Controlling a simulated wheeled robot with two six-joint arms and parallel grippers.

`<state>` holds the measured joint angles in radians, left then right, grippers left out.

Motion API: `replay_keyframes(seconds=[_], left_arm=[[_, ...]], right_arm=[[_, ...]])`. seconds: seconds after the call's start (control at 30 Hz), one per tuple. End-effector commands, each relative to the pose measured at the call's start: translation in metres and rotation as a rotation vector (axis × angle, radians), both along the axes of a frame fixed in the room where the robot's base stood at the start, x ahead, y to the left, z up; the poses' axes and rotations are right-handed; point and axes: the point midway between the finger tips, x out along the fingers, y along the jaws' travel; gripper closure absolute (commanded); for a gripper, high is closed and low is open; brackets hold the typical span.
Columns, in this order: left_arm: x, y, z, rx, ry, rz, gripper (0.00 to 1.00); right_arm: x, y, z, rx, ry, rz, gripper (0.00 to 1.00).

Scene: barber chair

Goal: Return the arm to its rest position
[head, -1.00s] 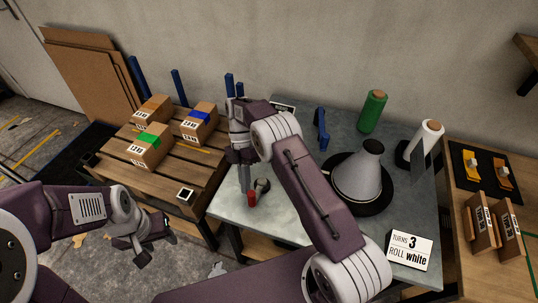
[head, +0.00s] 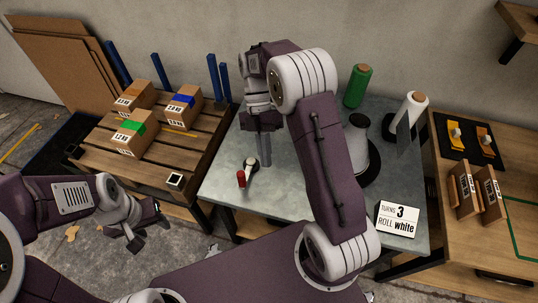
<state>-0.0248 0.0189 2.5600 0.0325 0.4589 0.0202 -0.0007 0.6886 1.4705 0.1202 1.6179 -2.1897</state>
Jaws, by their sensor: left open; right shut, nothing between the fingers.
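My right arm (head: 320,150) reaches up over the grey table from the bottom of the head view. I cannot tell how high the fingertips are above the table. My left arm comes in from the left edge, and its gripper (head: 146,232) hangs open and empty over the floor, in front of the pallet.
Taped boxes (head: 131,138) sit on the wooden pallet (head: 205,151) at left.

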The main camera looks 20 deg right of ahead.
Motion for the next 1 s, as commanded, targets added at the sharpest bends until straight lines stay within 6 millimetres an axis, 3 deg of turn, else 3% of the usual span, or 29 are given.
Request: replay_keyframes(seconds=[0.5,0.6,0.73,0.87,1.0], left_arm=[[0.0,0.0,0.003,0.0,0.0,0.0,0.53],[0.0,0.0,0.014,0.0,0.0,0.0,0.53],[0.0,0.0,0.032,0.0,0.0,0.0,0.53],[0.0,0.0,0.044,0.0,0.0,0.0,0.53],[0.0,0.0,0.051,0.0,0.0,0.0,0.53]], right_arm=[[-0.007,-0.008,0.011,0.0,-0.002,0.002,1.0],[-0.004,-0.006,0.039,0.0,-0.058,0.008,1.0],[-0.04,-0.005,0.077,-0.029,-0.098,-0.005,1.0],[-0.068,-0.007,0.073,-0.22,-0.196,-0.295,1.0],[-0.087,-0.012,0.052,-0.43,-0.292,-0.757,1.0]])
